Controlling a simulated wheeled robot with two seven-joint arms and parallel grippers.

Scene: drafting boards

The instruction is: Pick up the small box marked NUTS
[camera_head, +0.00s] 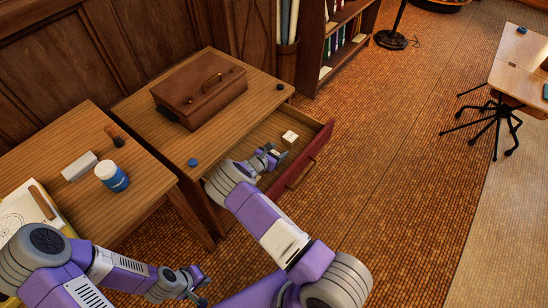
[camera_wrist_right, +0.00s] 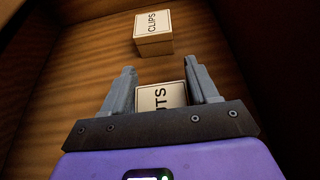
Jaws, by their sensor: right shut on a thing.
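The small box marked NUTS (camera_wrist_right: 161,94) is between the fingers of my right gripper (camera_wrist_right: 162,72) in the right wrist view. Only the letters "UTS" show, and its lower part is hidden by the gripper body. My right gripper (camera_head: 274,154) is shut on this box inside the open drawer (camera_head: 308,150). In the head view I cannot make out the NUTS box clearly behind the fingers. My left gripper (camera_head: 195,284) is low in the head view, away from the drawer, and I cannot tell whether its jaws are open.
A box marked CLIPS (camera_wrist_right: 153,35) lies beyond the fingers on the drawer floor; a pale box (camera_head: 290,136) shows there in the head view. A brown case (camera_head: 199,90) and a blue round thing (camera_head: 193,162) are on the desk top. A blue-and-white jar (camera_head: 112,177) stands on the left table.

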